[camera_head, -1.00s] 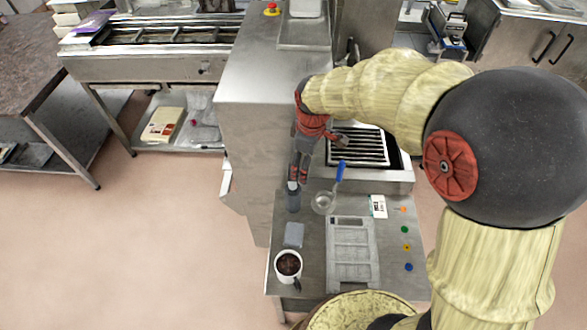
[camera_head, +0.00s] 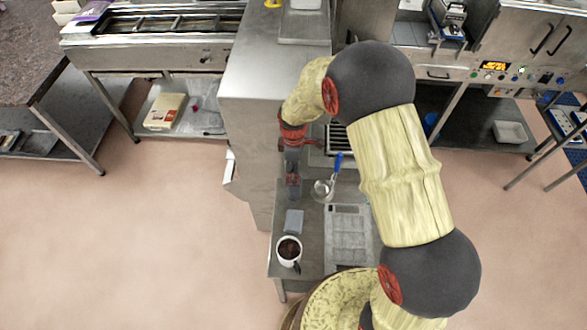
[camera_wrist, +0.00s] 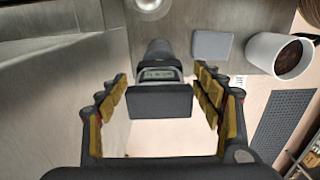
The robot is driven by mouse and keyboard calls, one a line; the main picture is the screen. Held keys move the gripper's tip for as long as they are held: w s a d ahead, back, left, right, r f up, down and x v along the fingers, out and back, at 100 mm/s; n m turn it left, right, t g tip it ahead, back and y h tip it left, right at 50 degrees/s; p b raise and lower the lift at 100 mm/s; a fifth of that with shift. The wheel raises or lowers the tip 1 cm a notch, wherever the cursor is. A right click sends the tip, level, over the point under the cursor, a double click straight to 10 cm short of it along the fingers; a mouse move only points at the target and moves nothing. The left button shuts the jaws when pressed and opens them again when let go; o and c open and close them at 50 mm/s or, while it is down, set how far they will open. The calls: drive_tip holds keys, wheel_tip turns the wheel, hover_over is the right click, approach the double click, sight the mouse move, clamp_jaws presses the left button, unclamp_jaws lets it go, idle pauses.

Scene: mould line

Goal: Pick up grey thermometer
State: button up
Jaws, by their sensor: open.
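The grey thermometer (camera_wrist: 158,54) shows in the wrist view as a dark grey rounded body with a small display panel, just beyond and between my fingertips. A flat black block in front of it hides part of the view; I cannot tell whether that block belongs to it. My gripper (camera_wrist: 162,77) is open, with one padded finger on each side and a gap to the thermometer on both sides. In the head view my gripper (camera_head: 293,186) is over the left part of the steel table and hides most of the thermometer.
A grey-blue block (camera_head: 294,222) and a white mug with dark contents (camera_head: 288,252) stand nearby on the table. A strainer with a blue handle (camera_head: 338,163) lies to the right, beside a grey tray (camera_head: 348,236). A tall steel cabinet (camera_head: 262,85) stands behind on the left.

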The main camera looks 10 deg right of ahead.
drive_tip(key=shift+f, duration=0.9)
drive_tip(key=c, duration=1.3)
